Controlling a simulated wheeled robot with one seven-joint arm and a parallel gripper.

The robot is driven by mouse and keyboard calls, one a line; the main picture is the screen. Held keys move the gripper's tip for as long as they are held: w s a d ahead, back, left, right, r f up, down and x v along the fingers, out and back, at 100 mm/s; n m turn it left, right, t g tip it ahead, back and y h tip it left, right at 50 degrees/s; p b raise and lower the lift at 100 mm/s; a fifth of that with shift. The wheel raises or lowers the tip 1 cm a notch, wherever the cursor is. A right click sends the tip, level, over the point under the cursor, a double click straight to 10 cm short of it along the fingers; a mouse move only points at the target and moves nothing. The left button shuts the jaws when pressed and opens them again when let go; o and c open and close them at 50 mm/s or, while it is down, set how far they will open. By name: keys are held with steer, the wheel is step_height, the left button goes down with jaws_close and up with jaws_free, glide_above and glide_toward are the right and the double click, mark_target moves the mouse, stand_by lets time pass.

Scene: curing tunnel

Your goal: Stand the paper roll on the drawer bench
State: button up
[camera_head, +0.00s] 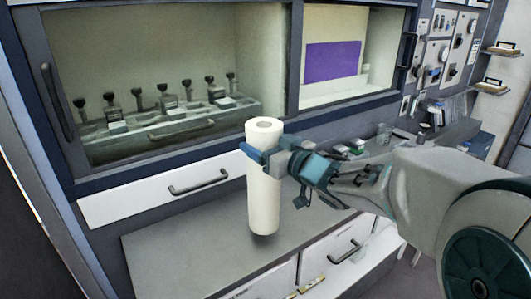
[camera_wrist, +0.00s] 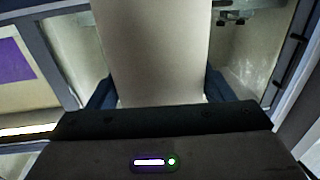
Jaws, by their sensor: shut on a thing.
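The white paper roll (camera_head: 264,200) is upright in my gripper (camera_head: 262,157), which is shut around its upper part. In the wrist view the roll (camera_wrist: 152,50) fills the middle, between the two dark fingers of my gripper (camera_wrist: 158,95). The drawer bench (camera_head: 185,248) is a grey top with white drawers in its front. The roll's lower end shows against the bench top, with a dark shadow near its foot. I cannot tell whether it touches the top or hangs just above it.
Behind the bench is a cabinet with a window over a tray (camera_head: 175,131) of several black-knobbed fittings. A white drawer with a dark handle (camera_head: 198,182) lies below it. The bench's left part is clear.

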mark_target(264, 180)
steer(key=shift+f, duration=1.1)
steer(key=shift+f, duration=0.2)
steer(key=o, duration=2.1)
steer(key=shift+c, duration=0.2)
